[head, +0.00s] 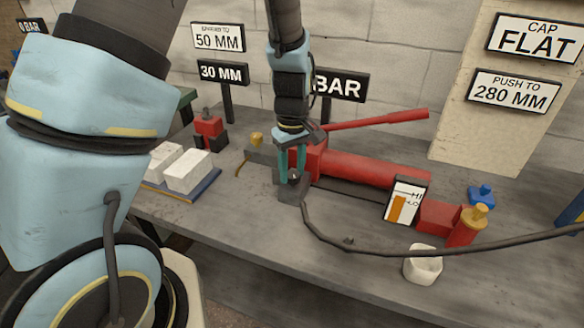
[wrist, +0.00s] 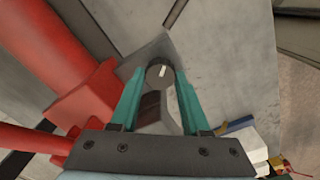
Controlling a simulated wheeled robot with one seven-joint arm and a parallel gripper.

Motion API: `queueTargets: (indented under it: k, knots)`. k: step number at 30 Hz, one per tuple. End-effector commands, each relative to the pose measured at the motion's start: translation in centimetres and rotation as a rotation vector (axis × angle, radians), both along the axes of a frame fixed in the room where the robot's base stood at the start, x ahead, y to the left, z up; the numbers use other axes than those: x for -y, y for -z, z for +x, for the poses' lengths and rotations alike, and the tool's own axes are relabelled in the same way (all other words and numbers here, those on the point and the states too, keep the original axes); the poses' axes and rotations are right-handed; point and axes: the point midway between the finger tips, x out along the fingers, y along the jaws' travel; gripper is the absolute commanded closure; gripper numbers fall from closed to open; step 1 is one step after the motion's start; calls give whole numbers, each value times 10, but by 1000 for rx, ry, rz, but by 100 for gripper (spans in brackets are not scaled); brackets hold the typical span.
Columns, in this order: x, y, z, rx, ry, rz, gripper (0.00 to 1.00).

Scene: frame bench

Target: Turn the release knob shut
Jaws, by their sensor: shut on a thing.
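The release knob (wrist: 159,75) is a dark round knob with a white mark on its top. It sits on a grey block (wrist: 150,52) at the end of the red pump; the block also shows in the head view (head: 291,192). My gripper (wrist: 160,82) points down over the knob, with one teal finger on each side of it. In the head view my gripper (head: 292,174) hides most of the knob. The fingers are closed on the knob. The red pump (head: 370,169) lies on the bench, its red handle (head: 378,119) sloping up to the right.
A black hose (head: 345,241) runs along the bench front to the right. A white cup (head: 422,265), a gauge card (head: 404,201) and a red cylinder with a yellow top (head: 467,227) stand right. White blocks (head: 187,171) lie on a blue tray at left. The back right bench has free room.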

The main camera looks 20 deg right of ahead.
Motion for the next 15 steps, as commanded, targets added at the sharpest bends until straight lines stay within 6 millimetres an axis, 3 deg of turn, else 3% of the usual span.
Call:
queueTargets:
  k: [15]
  knots:
    - [1, 0, -1, -2, 469, 0, 100]
